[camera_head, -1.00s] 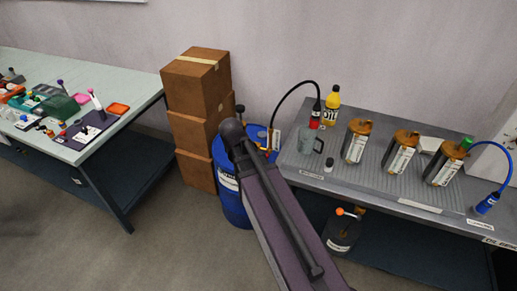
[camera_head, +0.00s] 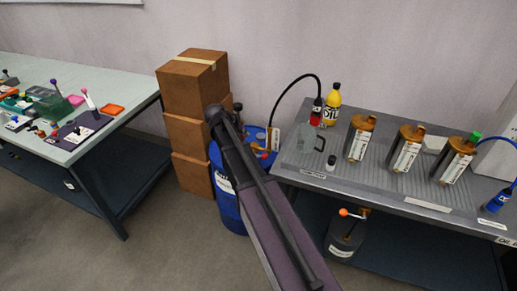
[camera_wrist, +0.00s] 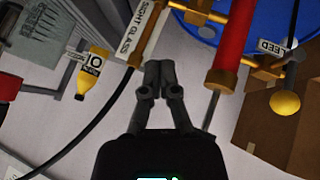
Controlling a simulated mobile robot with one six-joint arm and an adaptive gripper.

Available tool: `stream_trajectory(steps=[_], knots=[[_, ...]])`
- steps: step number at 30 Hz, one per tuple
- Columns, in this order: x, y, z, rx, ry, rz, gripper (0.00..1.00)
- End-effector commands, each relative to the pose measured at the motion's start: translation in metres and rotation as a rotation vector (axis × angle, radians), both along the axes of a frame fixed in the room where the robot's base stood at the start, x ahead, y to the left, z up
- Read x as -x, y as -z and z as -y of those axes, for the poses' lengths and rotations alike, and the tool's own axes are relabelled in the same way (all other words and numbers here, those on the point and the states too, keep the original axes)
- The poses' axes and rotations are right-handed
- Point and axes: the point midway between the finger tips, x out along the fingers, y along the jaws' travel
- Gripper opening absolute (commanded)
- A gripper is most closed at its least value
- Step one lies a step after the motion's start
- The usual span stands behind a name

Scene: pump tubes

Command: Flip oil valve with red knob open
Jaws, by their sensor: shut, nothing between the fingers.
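The blue oil barrel (camera_head: 229,206) stands between the boxes and the right bench, with brass fittings on top. A small red part (camera_head: 264,156) shows there, largely beside my arm. In the wrist view, a long red cylinder (camera_wrist: 236,38) with brass ends lies over the blue barrel top (camera_wrist: 268,18). I cannot tell for sure that it is the valve's red knob. My gripper (camera_wrist: 158,72) is shut and empty, left of the red cylinder and apart from it in the picture. A "SIGHT GLASS" label (camera_wrist: 143,32) is just above-left of the fingertips. My gripper is hidden in the head view.
A yellow ball knob (camera_wrist: 285,103) sits by a partly cut-off "LEED" label (camera_wrist: 277,49). Stacked cardboard boxes (camera_head: 191,84) stand beside the barrel. The right bench (camera_head: 300,165) carries several canisters.

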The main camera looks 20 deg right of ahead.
Motion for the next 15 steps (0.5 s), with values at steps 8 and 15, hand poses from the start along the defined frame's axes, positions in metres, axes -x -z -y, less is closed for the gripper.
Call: stream_trajectory(steps=[8, 15], knots=[[-0.002, 0.008, 0.005, -0.001, 0.0, -0.001, 0.0], [-0.005, 0.024, 0.017, -0.001, 0.0, 0.0, 0.0]])
